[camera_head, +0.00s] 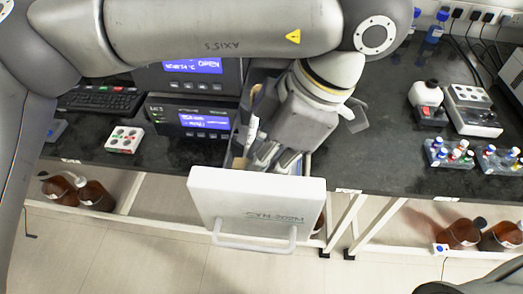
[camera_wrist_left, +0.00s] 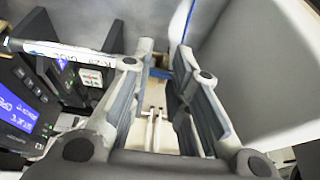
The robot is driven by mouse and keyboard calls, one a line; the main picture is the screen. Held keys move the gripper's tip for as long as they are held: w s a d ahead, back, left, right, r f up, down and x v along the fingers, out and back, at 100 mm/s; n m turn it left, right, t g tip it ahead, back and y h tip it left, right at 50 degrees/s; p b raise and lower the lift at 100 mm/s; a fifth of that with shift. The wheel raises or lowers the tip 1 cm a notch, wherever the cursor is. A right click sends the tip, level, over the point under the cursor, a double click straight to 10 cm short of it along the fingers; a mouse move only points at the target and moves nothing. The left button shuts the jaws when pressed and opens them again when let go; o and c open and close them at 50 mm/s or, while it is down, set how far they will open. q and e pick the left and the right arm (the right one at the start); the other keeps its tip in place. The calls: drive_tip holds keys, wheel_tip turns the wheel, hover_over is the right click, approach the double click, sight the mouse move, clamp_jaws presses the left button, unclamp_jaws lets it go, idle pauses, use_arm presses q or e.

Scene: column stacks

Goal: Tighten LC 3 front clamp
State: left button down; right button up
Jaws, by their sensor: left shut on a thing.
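The LC 3 unit (camera_head: 190,117) has a lit blue display and stands on the bench in the head view. A white-fronted drawer (camera_head: 256,200) with a handle is pulled out beside it. My left gripper (camera_head: 274,158) reaches down into the drawer behind its front panel. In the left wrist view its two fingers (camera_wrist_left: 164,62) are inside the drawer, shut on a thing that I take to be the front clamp. The fingers hide most of it. My right gripper is out of view.
A white rack (camera_head: 125,140) and a keyboard (camera_head: 99,99) are at left. Vial racks (camera_head: 449,153) and a small instrument (camera_head: 472,110) stand at right. Brown bottles (camera_head: 462,234) are below the bench. The bench just right of the drawer is clear.

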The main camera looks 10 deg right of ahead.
use_arm(q)
drive_tip(key=shift+s+d+f, duration=0.1)
drive_tip(key=shift+d+f, duration=0.05)
drive_tip(key=shift+f, duration=0.1)
idle(0.3)
drive_tip(key=c, duration=1.4)
unclamp_jaws()
drive_tip(key=shift+o, duration=0.2)
drive_tip(key=shift+r, duration=0.1)
drive_tip(key=shift+r, duration=0.1)
drive_tip(key=v, duration=1.1)
drive_tip(key=shift+d+r, duration=0.25)
drive_tip(key=shift+d, duration=0.15)
drive_tip(key=shift+s, duration=0.2)
